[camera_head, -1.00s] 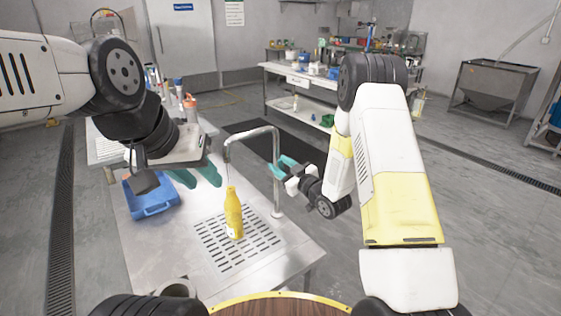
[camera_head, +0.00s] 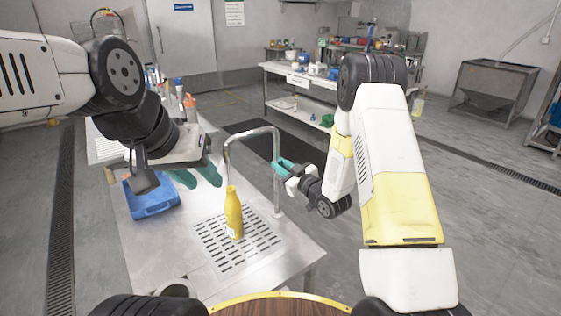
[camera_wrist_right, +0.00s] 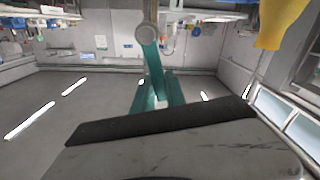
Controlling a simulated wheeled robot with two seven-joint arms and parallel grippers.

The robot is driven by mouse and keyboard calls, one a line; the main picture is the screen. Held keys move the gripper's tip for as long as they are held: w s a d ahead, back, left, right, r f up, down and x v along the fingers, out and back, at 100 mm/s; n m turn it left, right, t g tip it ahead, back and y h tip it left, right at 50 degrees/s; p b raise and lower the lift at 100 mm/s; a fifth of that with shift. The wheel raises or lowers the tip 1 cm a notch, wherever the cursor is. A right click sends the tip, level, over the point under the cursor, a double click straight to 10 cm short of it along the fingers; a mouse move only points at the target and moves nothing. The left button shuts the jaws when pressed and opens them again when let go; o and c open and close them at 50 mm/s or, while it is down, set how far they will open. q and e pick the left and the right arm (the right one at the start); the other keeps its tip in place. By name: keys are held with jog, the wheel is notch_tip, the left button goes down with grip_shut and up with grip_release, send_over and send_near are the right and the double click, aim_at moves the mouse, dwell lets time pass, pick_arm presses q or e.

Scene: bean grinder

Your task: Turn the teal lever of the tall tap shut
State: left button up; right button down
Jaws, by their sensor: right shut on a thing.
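The tall tap (camera_head: 277,185) is a grey pipe rising from the metal table and arching left. Its spout hangs over a yellow bottle (camera_head: 234,214), upright on the slotted drain. My right gripper (camera_head: 283,168) has teal fingers at the tap's upright pipe and is shut on the teal lever. In the right wrist view the teal lever (camera_wrist_right: 154,64) runs from the tap's round grey end (camera_wrist_right: 148,36) down between my fingers (camera_wrist_right: 160,95). In the head view the fingers hide the lever. My left gripper (camera_head: 196,176) is open and empty above the table.
A blue tray (camera_head: 152,199) lies on the table under my left gripper. An orange-topped bottle (camera_head: 190,106) and other small items stand at the table's far end. The slotted drain (camera_head: 222,254) around the yellow bottle is otherwise clear. A cluttered workbench (camera_head: 300,98) stands behind.

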jog(key=shift+d, duration=0.1)
dwell(0.8)
jog(key=shift+w+d+r+m, duration=0.1)
jog(key=shift+w+d+m, duration=0.25)
jog(key=shift+m, duration=0.45)
jog(key=shift+w+d+m, duration=0.15)
jog(key=shift+d+m, duration=0.15)
jog(key=shift+m, duration=0.5)
jog(key=c, duration=1.4)
grip_release()
jog(key=shift+o, duration=0.2)
jog(key=v, duration=0.7)
jog(key=shift+s+d, duration=0.25)
jog(key=shift+s, duration=0.05)
